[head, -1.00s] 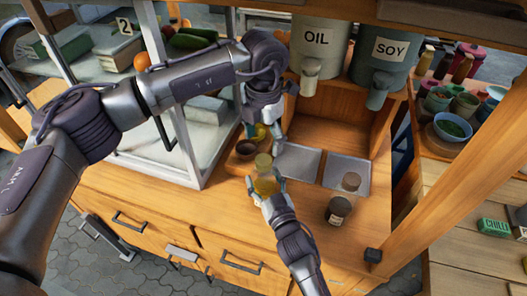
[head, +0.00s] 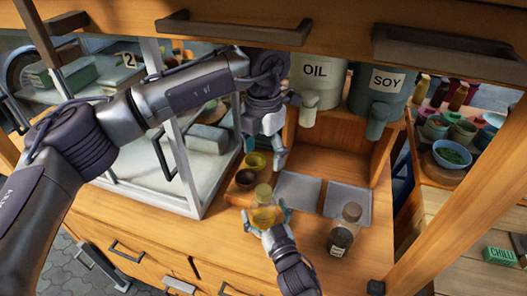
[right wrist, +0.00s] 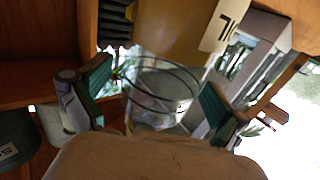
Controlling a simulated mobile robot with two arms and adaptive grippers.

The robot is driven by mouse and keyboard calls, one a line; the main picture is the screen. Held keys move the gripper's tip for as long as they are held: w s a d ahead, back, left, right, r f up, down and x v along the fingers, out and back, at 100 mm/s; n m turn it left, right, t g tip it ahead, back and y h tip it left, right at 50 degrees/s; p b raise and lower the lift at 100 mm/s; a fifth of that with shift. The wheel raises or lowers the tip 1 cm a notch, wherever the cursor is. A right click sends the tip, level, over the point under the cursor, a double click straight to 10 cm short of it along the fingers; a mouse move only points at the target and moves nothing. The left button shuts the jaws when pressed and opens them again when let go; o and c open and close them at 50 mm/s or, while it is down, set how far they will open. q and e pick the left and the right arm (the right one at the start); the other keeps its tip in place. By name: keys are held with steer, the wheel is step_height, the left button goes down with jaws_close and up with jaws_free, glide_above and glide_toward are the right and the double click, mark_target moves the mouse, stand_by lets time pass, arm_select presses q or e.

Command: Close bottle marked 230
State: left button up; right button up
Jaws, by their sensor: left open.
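A glass bottle (head: 265,216) with yellow contents and a pale lid-like top (head: 264,191) stands on the counter. Its marking is not readable in the head view. My right gripper (head: 266,212) is open around it, one finger on each side. In the right wrist view, clear glass (right wrist: 163,92) lies between the green finger pads, below a tan surface with a partly cut label (right wrist: 220,27). A second bottle (head: 341,238), with dark contents and a label too small to read, stands to the right. My left gripper (head: 265,148) is open and empty above the counter, behind the yellow bottle.
Small bowls (head: 246,179) sit left of the yellow bottle. Two grey trays (head: 297,190) lie behind. OIL (head: 317,72) and SOY (head: 381,88) dispensers hang at the back. A glass cabinet stands left and a wooden post right. The front right counter is fairly clear.

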steer(key=v, duration=1.2)
steer(key=shift+f, duration=0.1)
